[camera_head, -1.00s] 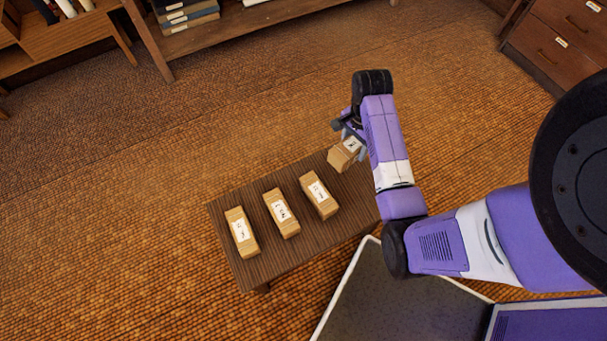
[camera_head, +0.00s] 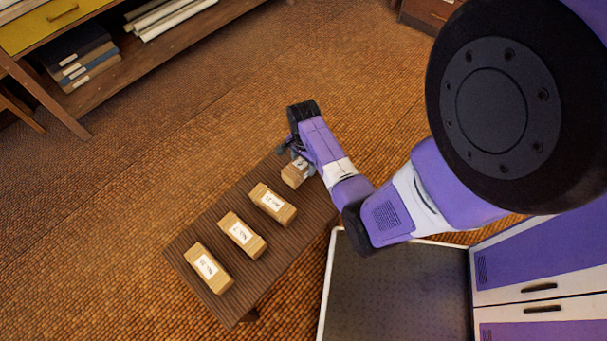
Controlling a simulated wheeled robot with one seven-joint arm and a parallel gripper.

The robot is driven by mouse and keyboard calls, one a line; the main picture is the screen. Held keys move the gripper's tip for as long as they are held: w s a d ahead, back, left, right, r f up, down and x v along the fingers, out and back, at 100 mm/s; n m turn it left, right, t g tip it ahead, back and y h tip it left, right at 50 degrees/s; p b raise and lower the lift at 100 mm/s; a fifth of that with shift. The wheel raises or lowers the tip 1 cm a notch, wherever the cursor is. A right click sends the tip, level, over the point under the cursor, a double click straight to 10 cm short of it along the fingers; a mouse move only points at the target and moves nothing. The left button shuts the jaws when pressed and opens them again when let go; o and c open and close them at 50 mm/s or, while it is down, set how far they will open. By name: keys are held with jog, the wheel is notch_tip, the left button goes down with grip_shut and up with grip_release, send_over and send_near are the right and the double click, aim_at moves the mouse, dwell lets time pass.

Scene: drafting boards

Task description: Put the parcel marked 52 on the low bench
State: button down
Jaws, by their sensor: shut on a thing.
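Several tan parcels with white labels are on a small dark wooden slatted bench (camera_head: 222,305). Three stand in a row: a left parcel (camera_head: 222,279), a middle parcel (camera_head: 254,246) and a right parcel (camera_head: 284,213). A fourth parcel (camera_head: 292,177) is at the bench's far right end, in my gripper (camera_head: 298,158). The fingers are shut on it and partly hidden by my arm. I cannot tell whether it touches the bench top. The label numbers are too small to read, so I cannot tell which parcel is marked 52.
A wooden shelf unit (camera_head: 150,62) at the top left holds dark binders (camera_head: 80,55) and white rolls (camera_head: 172,14). A drawer cabinet (camera_head: 425,12) is at the top. Brown carpet around the bench is clear on its left and far sides.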

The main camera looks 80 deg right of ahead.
jog(key=shift+f+b, duration=0.65)
jog(key=shift+f, duration=2.55)
jog(key=shift+f, duration=0.1)
jog(key=c, duration=0.5)
grip_release()
notch_tip(320, 180, up, 12)
jog(key=shift+f+p, duration=0.1)
jog(key=shift+p, duration=1.15)
jog(key=w+a+r+n+t+h, duration=0.1)
jog(key=a+r+n+t+h, duration=0.15)
jog(key=a+n, duration=0.55)
jog(key=w+a+r+n+t+h, duration=0.1)
jog(key=a+n+t, duration=0.3)
jog(key=a, duration=0.8)
jog(key=s+a+r+n+t+y, duration=0.1)
jog(key=a+r+n, duration=0.3)
jog(key=r, duration=0.5)
jog(key=s+a+r+n+t+y, duration=0.1)
jog(key=s+a+r+n+t, duration=0.2)
jog(key=r, duration=0.6)
jog(key=s+a+r+n+t+y, duration=0.1)
jog(key=s+a+r+n+t, duration=0.2)
jog(key=r, duration=0.6)
jog(key=shift+a+r+n+t+y, duration=0.15)
jog(key=shift+a+n+t, duration=0.25)
jog(key=shift+a+n, duration=0.2)
jog(key=shift+a+r+n+t+y, duration=0.15)
jog(key=shift+a+n+t, duration=0.2)
jog(key=shift+a+n, duration=0.2)
